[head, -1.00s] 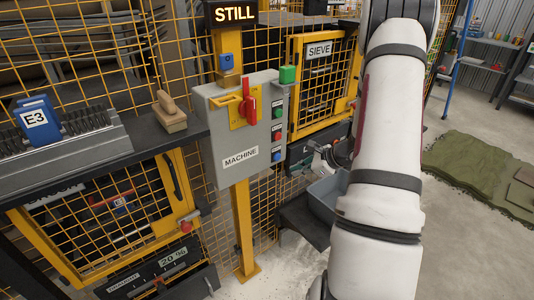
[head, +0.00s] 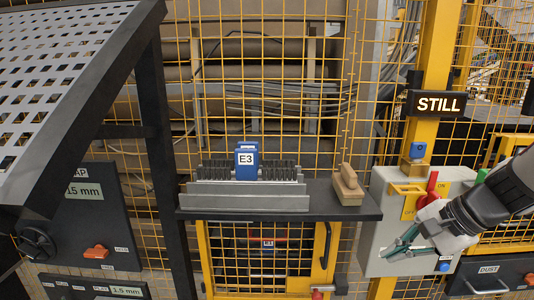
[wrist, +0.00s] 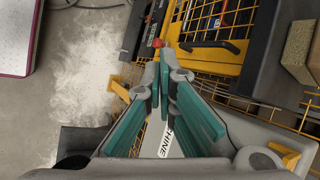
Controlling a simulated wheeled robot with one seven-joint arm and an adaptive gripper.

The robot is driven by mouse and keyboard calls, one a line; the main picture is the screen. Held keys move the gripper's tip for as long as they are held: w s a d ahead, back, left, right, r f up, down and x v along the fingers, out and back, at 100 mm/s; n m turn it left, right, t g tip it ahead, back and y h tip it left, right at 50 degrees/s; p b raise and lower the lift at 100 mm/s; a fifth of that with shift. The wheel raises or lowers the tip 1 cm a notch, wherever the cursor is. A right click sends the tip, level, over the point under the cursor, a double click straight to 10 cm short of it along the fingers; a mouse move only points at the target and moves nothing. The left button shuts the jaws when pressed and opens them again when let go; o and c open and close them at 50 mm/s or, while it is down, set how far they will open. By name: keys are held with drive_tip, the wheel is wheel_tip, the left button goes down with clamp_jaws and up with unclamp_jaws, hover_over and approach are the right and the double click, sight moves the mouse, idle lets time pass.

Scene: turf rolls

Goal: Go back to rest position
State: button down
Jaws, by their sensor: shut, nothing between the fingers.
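My gripper (head: 405,243) is at the right of the head view, in front of the grey machine switch box (head: 376,238). In the wrist view my gripper (wrist: 157,78) has its green-padded fingers together at the tips, with nothing between them. The switch box has a red handle (head: 432,184) and part of its MACHINE label (wrist: 172,140) shows between the fingers in the wrist view. I cannot tell whether the gripper touches the box.
A black shelf (head: 340,213) holds a blue E3 block (head: 246,163) in a grey rack and a wooden brush (head: 348,186). A yellow mesh fence (head: 270,60) stands behind. A perforated metal sheet (head: 60,75) slopes in at the left. A STILL sign (head: 438,104) is lit.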

drive_tip(key=s+a+r+n+h, duration=0.2)
drive_tip(key=s+a+r+n, duration=0.1)
drive_tip(key=s+n, duration=0.4)
drive_tip(key=s+a+r+n+h, duration=0.3)
drive_tip(key=s+n, duration=0.4)
drive_tip(key=s, duration=0.4)
drive_tip(key=shift+s+a+r+p, duration=0.35)
drive_tip(key=shift+a+r, duration=0.45)
drive_tip(key=shift+a, duration=0.3)
drive_tip(key=shift+s+d, duration=0.1)
